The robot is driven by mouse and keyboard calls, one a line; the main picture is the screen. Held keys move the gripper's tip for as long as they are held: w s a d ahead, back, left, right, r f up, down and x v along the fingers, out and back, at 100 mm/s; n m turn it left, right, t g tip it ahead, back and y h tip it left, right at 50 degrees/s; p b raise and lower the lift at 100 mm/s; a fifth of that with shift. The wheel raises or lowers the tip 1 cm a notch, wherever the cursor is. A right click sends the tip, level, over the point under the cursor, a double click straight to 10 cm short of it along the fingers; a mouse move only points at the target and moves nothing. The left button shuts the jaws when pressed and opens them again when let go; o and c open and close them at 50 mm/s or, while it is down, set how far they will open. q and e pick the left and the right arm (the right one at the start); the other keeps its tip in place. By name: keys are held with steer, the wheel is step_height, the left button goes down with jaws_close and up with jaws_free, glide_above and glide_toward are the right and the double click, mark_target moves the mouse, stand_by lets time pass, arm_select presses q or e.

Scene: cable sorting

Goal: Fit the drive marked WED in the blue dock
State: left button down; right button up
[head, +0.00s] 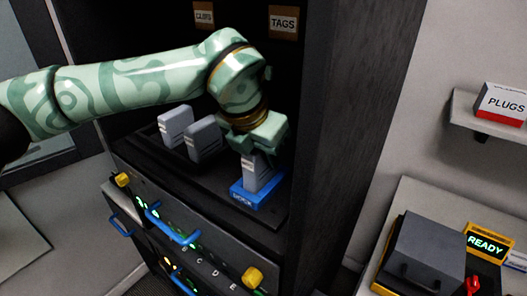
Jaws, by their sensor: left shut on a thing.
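My left gripper (254,137) is in the cabinet, pointing down, and is shut on a grey drive (257,175). The drive stands roughly upright with its lower end at the blue dock (249,195). I cannot tell whether it is fully seated. The gripper covers the drive's top, and I cannot read a mark on it. Two more grey drives, one on the left (174,127) and one in the middle (205,139), stand in a dark rack to the left of the dock. My right gripper is not in view.
The dark cabinet wall (345,120) rises just right of the dock. A front panel (190,235) with yellow knobs, a blue cable and lettered ports lies below. At right are a dark grey box (431,252), a READY sign (486,243) and a PLUGS box (503,104) on a shelf.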

arm_select(q)
steer(key=shift+f+b, duration=0.5)
steer(key=shift+b, duration=0.05)
stand_by(0.6)
stand_by(0.4)
steer(key=c, duration=0.6)
jaws_free()
steer(key=shift+r, duration=0.1)
steer(key=shift+r+p, duration=2)
steer(key=shift+r, duration=1.5)
steer(key=shift+f, duration=0.15)
